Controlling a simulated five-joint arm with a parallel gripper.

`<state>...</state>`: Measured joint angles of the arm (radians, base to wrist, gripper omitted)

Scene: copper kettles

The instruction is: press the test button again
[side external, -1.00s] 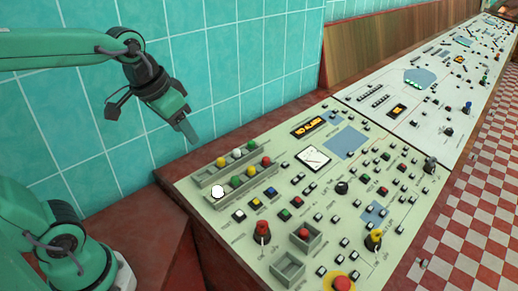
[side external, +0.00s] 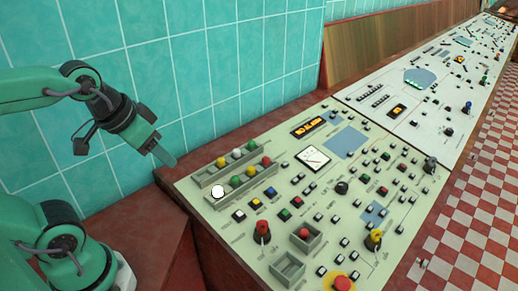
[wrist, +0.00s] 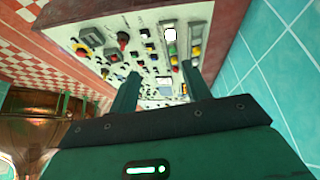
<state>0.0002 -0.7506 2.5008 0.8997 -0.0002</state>
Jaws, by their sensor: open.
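The near control panel (side external: 215,170) carries a short row of square push buttons: a white button (side external: 239,215), a yellow button (side external: 255,204) and a blue button (side external: 270,195). The small labels are too blurred to tell which is the test button. My gripper (side external: 165,157) is in the air beyond the panel's upper left edge, pointing down to the right and touching nothing. In the wrist view, its two fingers (wrist: 160,88) stand apart with nothing held between them, and the panel lies ahead of them.
A tray of coloured lamps (side external: 243,179) has a white lamp (side external: 217,191) glowing at its near end. An orange display (side external: 308,127) is lit. A red knob (side external: 262,231), open boxes (side external: 289,268) and a red mushroom button (side external: 342,284) stand up from the panel. A tiled wall (side external: 230,70) rises behind.

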